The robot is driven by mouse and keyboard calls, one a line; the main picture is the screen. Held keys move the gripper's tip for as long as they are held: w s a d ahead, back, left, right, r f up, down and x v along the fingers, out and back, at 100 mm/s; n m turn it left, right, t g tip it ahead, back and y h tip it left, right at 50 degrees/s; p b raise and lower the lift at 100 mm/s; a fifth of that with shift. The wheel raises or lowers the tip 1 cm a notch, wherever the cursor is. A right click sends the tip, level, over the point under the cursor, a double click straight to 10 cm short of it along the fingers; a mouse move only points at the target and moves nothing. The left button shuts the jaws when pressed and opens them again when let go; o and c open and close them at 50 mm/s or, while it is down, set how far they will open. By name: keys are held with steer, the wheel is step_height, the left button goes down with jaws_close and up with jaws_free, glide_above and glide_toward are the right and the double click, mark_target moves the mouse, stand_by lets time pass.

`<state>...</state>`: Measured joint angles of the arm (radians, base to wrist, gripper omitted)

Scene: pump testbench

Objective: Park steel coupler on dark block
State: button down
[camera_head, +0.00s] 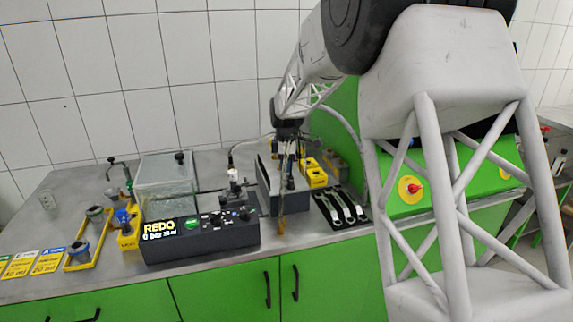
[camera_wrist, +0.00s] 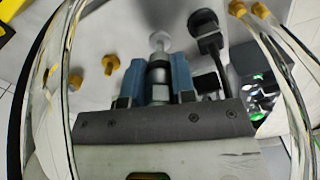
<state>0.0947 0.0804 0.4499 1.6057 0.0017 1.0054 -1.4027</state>
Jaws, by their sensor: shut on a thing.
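My gripper (camera_wrist: 159,78) shows in the wrist view with its two blue fingers shut on the steel coupler (camera_wrist: 158,70). The coupler is a grey cylinder between the fingers, with a pale round end beyond them. In the head view my gripper (camera_head: 288,170) points down at the dark block (camera_head: 264,190), a dark grey box right of the test device. The gripper is over or just in front of the block; I cannot tell whether anything touches it. The coupler is too small to make out clearly in the head view.
The black REDO console (camera_head: 200,238) and clear tank (camera_head: 165,185) stand left of the block. Wrenches on a black mat (camera_head: 340,207) and a yellow holder (camera_head: 313,175) are to the right. A thin brownish upright piece (camera_head: 281,226) shows near the bench front.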

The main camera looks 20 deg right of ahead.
steer(key=shift+f, duration=1.4)
stand_by(2.0)
steer(key=c, duration=0.9)
jaws_free()
steer(key=shift+o, duration=0.2)
steer(key=shift+r, duration=0.2)
steer(key=shift+r, duration=3.35)
